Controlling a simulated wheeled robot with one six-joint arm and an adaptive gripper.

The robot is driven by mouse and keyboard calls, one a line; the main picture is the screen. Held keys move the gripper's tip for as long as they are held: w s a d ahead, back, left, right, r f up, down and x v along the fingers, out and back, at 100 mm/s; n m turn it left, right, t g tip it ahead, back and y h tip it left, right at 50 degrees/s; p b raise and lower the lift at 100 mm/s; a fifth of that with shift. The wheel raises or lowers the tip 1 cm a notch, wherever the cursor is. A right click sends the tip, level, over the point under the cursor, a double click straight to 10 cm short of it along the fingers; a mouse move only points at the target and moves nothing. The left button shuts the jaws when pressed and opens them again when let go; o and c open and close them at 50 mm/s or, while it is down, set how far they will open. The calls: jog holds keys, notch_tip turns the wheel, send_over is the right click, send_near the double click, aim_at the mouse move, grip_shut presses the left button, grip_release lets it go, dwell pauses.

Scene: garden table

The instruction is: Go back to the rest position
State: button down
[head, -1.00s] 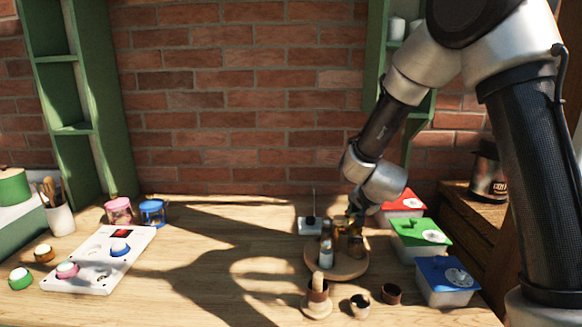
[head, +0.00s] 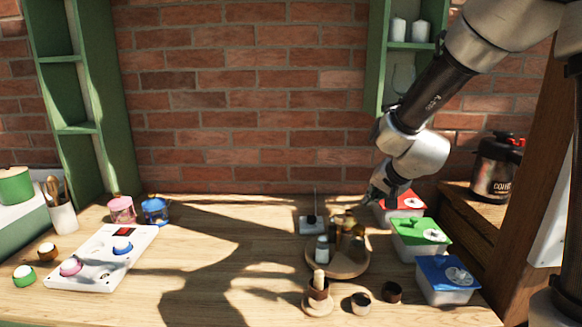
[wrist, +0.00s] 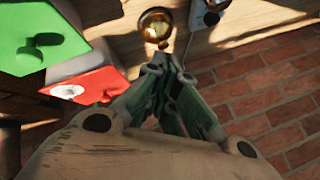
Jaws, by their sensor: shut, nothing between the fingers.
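My gripper (head: 374,193) hangs at the right of the table, above and behind the round wooden board (head: 338,267) and close to the red-lidded box (head: 403,203) in the head view. In the wrist view my gripper (wrist: 172,68) shows with its fingers drawn together and nothing between them. A round amber-coloured item (wrist: 156,27) lies beyond the fingertips there, apart from them. Several small bottles and jars (head: 332,243) stand on the board.
Boxes with green (head: 420,231) and blue (head: 447,275) lids stand right of the board. A device with a thin upright rod (head: 311,224) stands behind it. A white button panel (head: 103,258) lies at left. The table's middle is clear. A brick wall (head: 240,110) closes the back.

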jog(key=s+d+r+n+g, duration=0.1)
jog(key=s+d+r+n, duration=0.1)
jog(key=s, duration=0.8)
jog(key=s+d+r+n+g+h, duration=0.1)
jog(key=s+d+r, duration=0.3)
jog(key=s+d, duration=0.3)
jog(key=s+d+r+n+g+h, duration=0.1)
jog(key=s+d, duration=0.4)
jog(key=s, duration=0.8)
notch_tip(320, 180, up, 3)
jog(key=shift+s+f+n+g, duration=0.15)
jog(key=shift+n+g, duration=0.15)
jog(key=shift+n, duration=0.5)
jog(key=shift+d, duration=0.1)
